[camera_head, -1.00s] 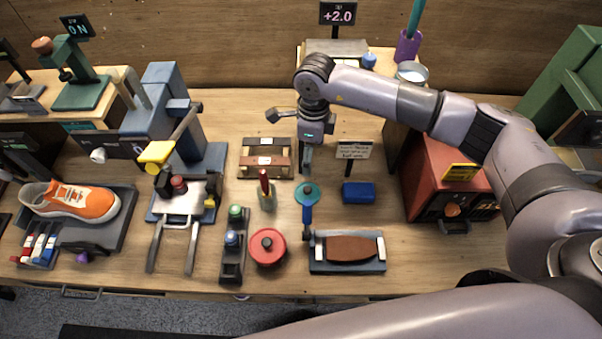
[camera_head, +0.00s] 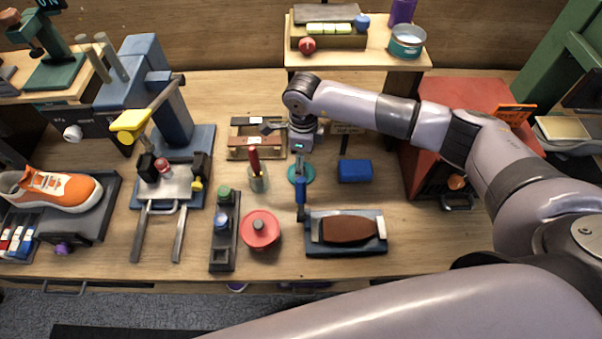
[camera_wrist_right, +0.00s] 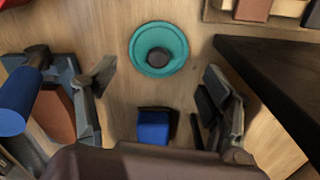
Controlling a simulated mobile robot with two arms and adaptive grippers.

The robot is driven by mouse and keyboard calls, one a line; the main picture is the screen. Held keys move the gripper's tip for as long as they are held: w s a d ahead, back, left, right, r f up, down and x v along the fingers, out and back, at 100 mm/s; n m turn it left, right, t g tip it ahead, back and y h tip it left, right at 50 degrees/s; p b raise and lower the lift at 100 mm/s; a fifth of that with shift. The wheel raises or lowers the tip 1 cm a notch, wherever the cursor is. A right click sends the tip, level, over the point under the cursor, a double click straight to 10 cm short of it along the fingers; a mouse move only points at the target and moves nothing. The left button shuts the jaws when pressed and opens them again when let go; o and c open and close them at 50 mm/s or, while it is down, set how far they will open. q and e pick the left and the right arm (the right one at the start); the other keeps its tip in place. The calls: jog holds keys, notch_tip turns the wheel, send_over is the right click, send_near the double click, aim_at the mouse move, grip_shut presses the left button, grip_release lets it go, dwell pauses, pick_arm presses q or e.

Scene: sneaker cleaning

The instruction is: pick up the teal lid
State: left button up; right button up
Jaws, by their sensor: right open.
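The teal lid (camera_head: 304,175) is a round disc lying on the table, partly hidden by my right gripper in the head view. In the right wrist view the teal lid (camera_wrist_right: 139,50) shows whole, with a dark round knob in its middle. My right gripper (camera_head: 301,165) points down at the lid from above. The exact height above the lid is unclear. My left gripper is not in view.
A blue block (camera_head: 354,170) lies right of the lid. A red round lid (camera_head: 260,230) and a brush on a tray (camera_head: 347,230) lie nearer the front. A red box (camera_head: 470,110) stands right.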

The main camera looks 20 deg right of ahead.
aim_at(309, 173)
jog(key=f, duration=0.1)
jog(key=f+b, duration=0.1)
jog(key=f, duration=0.1)
jog(key=f+b, duration=0.1)
jog(key=shift+a+f, duration=0.2)
jog(key=shift+a, duration=0.2)
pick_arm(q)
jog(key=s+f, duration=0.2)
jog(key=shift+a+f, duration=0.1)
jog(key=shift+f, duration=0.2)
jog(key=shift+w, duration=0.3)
pick_arm(e)
jog(key=shift+r, duration=0.1)
jog(key=c, duration=0.7)
